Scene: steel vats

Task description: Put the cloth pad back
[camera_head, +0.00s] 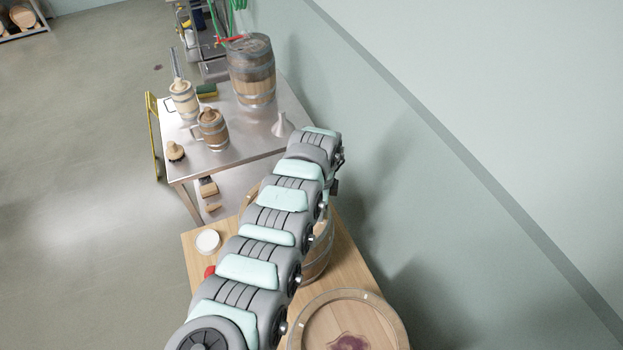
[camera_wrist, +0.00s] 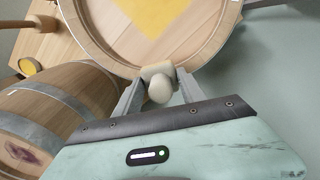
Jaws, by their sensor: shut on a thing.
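In the wrist view my gripper (camera_wrist: 159,92) is shut on a pale, round-ended grip with a tan block behind it, which I take to be the cloth pad (camera_wrist: 158,72). The pad's far side is hidden. It is at the near rim of an upright-facing barrel head (camera_wrist: 105,25) with a yellow patch (camera_wrist: 158,14); I cannot tell whether it touches the rim. In the head view my arm hides the gripper's fingers and the pad.
Another barrel (camera_wrist: 50,105) lies close on the left in the wrist view. In the head view, a barrel with a purple stain (camera_head: 349,342) and a white round dish (camera_head: 208,241) are on the wooden table (camera_head: 197,258). Mugs, a funnel (camera_head: 281,126) and a keg (camera_head: 252,72) crowd the steel table.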

